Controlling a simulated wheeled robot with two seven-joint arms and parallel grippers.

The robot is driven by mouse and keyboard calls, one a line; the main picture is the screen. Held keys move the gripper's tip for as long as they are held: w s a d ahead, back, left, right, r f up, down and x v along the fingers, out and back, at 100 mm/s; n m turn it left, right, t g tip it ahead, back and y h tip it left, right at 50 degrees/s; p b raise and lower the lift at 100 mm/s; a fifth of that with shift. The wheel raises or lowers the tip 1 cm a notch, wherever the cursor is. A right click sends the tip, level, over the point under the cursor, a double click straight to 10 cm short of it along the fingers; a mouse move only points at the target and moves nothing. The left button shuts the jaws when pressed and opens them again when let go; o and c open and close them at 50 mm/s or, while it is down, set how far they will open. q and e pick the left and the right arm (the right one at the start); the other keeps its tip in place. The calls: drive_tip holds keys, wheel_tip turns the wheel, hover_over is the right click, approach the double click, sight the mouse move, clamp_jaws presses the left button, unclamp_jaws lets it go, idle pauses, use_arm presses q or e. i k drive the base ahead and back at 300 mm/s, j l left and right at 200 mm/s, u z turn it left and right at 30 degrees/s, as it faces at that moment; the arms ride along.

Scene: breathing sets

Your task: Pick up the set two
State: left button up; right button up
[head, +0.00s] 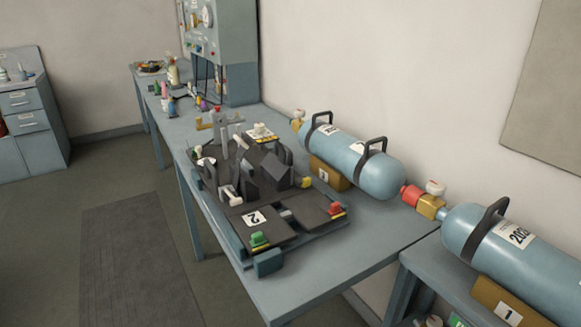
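Set two is a dark grey flat assembly with a white label "2" (254,218), lying on the blue-grey table (335,268). A green knob (259,239) and a red knob (335,208) sit on its near corners. Dark angular pieces (262,172) rise from its middle, and a light grey upright part (224,130) stands at its far end. Some of its parts hide one another. Neither of my grippers shows in the head view.
A blue cylinder (377,170) with two black handles rests on a wooden block (328,173) behind the set. Another cylinder (520,248) lies on a separate table at the right, by a block marked "1" (508,306). A cabinet (225,50) and small bottles stand at the far end. Floor at left is clear.

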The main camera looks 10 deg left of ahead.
sight(263, 183)
drive_tip(key=i+j+z, duration=0.15)
drive_tip(key=j+z, duration=0.15)
drive_tip(key=i+j+z, duration=0.1)
drive_tip(key=j+z, duration=0.2)
drive_tip(key=j, duration=0.25)
drive_tip(key=i+j+z, duration=0.1)
drive_tip(key=j+z, duration=0.2)
drive_tip(key=j, duration=0.15)
drive_tip(key=j+z, duration=0.4)
drive_tip(key=j, duration=1.75)
drive_tip(key=k+j, duration=0.1)
drive_tip(key=j, duration=2)
